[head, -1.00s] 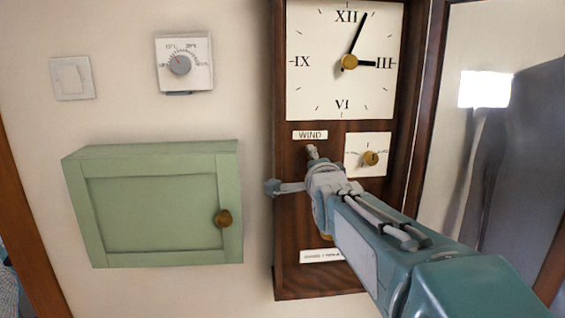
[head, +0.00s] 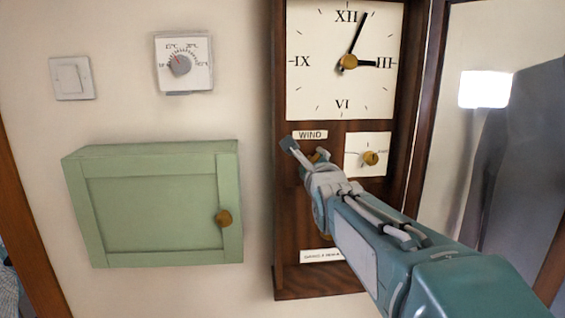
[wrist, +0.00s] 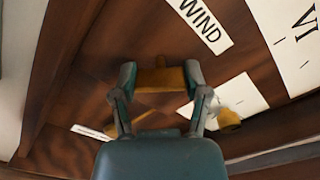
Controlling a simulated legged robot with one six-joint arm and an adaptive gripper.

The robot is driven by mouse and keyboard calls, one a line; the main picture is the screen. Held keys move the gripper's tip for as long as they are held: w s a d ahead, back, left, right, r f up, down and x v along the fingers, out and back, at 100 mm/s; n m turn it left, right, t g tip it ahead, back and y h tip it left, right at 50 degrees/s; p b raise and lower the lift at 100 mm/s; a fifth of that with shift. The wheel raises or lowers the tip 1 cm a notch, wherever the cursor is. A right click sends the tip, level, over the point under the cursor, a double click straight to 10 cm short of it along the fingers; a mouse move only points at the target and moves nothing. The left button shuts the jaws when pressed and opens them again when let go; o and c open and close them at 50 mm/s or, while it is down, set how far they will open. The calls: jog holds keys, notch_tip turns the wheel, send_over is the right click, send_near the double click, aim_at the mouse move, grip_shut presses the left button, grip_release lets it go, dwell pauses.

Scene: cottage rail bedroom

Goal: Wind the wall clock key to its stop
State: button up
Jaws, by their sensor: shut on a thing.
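The wall clock (head: 285,220) is a tall dark wood case with a white face (head: 315,95). Under the face is a WIND label (head: 310,135), seen also in the wrist view (wrist: 205,25). The brass winding key (wrist: 158,80) sits just below that label. My gripper (wrist: 160,77) is shut on the key, one finger at each end of its bar. In the head view my gripper (head: 306,152) is turned, with one finger up at the left by the label. It hides most of the key there.
A small white dial with a brass knob (head: 370,158) is close right of my gripper. A green cabinet (head: 155,205) juts from the wall at left, with a thermostat (head: 184,63) and light switch (head: 70,78) above. Bare wall separates cabinet and clock.

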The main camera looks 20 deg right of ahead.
jog(key=m, duration=0.3)
jog(key=shift+f+m, duration=0.3)
jog(key=shift+f, duration=0.05)
jog(key=shift+m, duration=1.9)
jog(key=o, duration=1.2)
jog(key=shift+w+a, duration=0.1)
jog(key=shift+c, duration=0.2)
jog(key=shift+a+r, duration=0.1)
jog(key=shift+r, duration=0.05)
jog(key=shift+r, duration=0.1)
